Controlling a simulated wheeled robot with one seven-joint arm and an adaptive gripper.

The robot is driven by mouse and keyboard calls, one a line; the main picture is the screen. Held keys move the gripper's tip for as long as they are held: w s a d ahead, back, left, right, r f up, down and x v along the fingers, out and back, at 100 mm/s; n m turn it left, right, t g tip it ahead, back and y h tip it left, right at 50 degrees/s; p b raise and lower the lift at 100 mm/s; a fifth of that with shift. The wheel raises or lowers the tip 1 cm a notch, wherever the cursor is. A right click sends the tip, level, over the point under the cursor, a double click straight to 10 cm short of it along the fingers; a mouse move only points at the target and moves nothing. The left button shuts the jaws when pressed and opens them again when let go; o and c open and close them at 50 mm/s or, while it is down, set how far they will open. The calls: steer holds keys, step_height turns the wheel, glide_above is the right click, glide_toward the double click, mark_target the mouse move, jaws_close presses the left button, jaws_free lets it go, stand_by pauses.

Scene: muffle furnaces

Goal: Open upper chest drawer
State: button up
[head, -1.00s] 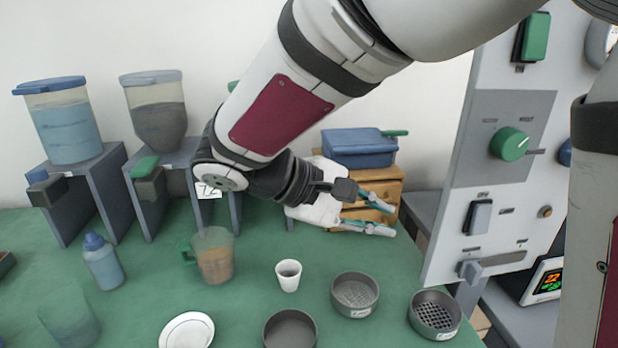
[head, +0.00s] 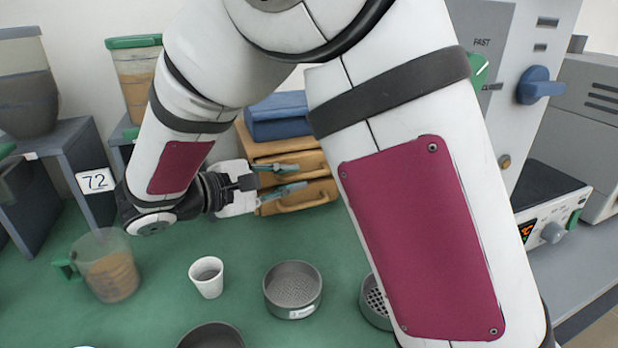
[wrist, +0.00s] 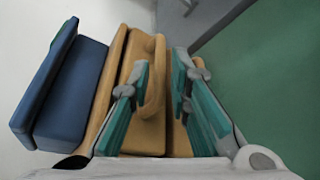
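The small wooden chest (head: 318,142) stands at the back of the green table under a blue box, partly hidden by my arm. In the wrist view the chest lies on its side, its upper drawer (wrist: 122,73) toward the blue box. A curved wooden handle (wrist: 158,75) stands out from the drawer front. My gripper (head: 282,180) is in front of the chest, its teal-lined fingers spread. In the wrist view the open gripper (wrist: 160,105) has a finger on either side of the handle; I cannot tell whether they touch it. The upper drawer looks closed.
The blue box (head: 277,115) sits on the chest. A white cup (head: 207,277), a sieve (head: 293,289) and a jug (head: 106,265) stand on the table below my arm. A grey control panel (head: 510,60) rises at right. Dispensers stand at left.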

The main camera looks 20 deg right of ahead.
mark_target(303, 176)
steer(key=x, duration=0.5)
steer(key=shift+d+b, duration=0.3)
steer(key=shift+b, duration=0.05)
steer(key=shift+c, duration=0.3)
jaws_close()
